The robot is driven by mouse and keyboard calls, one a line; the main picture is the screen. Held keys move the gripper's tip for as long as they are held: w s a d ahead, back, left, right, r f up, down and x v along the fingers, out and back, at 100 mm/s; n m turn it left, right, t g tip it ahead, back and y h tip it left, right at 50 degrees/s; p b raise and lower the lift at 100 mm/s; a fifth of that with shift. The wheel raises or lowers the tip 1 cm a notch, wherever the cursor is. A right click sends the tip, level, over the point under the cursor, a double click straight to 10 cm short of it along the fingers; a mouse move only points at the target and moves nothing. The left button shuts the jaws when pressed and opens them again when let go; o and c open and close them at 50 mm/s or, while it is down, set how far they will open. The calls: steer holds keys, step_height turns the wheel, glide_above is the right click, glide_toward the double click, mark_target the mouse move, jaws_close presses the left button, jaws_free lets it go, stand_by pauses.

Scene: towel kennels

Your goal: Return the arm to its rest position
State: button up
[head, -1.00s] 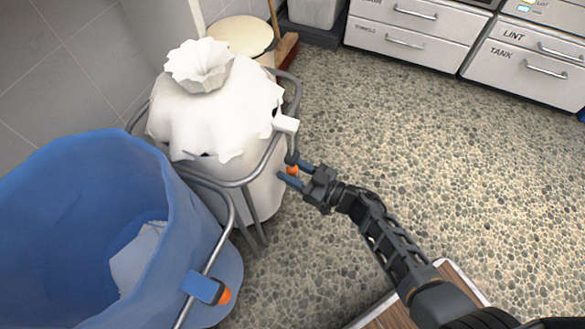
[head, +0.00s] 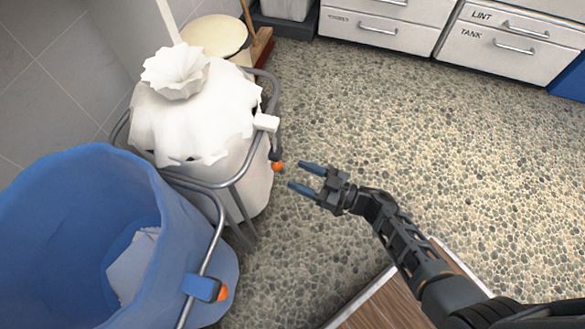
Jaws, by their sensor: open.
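My gripper (head: 307,176) is open and empty, with two blue fingertips pointing left. It is over the pebbled floor, just right of the white bag's stand. An orange ball-shaped end (head: 278,166) hangs from a grey lever below a white block (head: 266,122) on that stand. The fingertips are apart from it, with a small gap. My arm reaches in from the bottom right corner. The white bag (head: 230,165) is gathered at its top and hangs in a grey tube frame.
A blue bag (head: 75,230) with a pale cloth (head: 133,262) inside stands at the left, with an orange-tipped blue clip (head: 203,288) on its frame. Labelled drawers (head: 485,55) line the back. A wooden board (head: 385,305) lies below my arm. The floor (head: 440,160) at the right is clear.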

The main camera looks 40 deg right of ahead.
steer(key=shift+s, duration=0.1)
stand_by(0.5)
steer(key=s+a+r+m+t+h, duration=0.1)
steer(key=s+r+m+t+h, duration=0.15)
steer(key=s+r+h, duration=0.75)
steer(key=s+a+r+m+g+y, duration=0.2)
steer(key=s+r+m+g, duration=0.15)
steer(key=s+r, duration=1.5)
step_height(320, 180, up, 30)
steer(key=w+p, duration=0.1)
steer(key=p, duration=2.8)
steer(key=shift+w+n, duration=0.25)
steer(key=shift+n, duration=0.05)
steer(key=shift+f, duration=0.2)
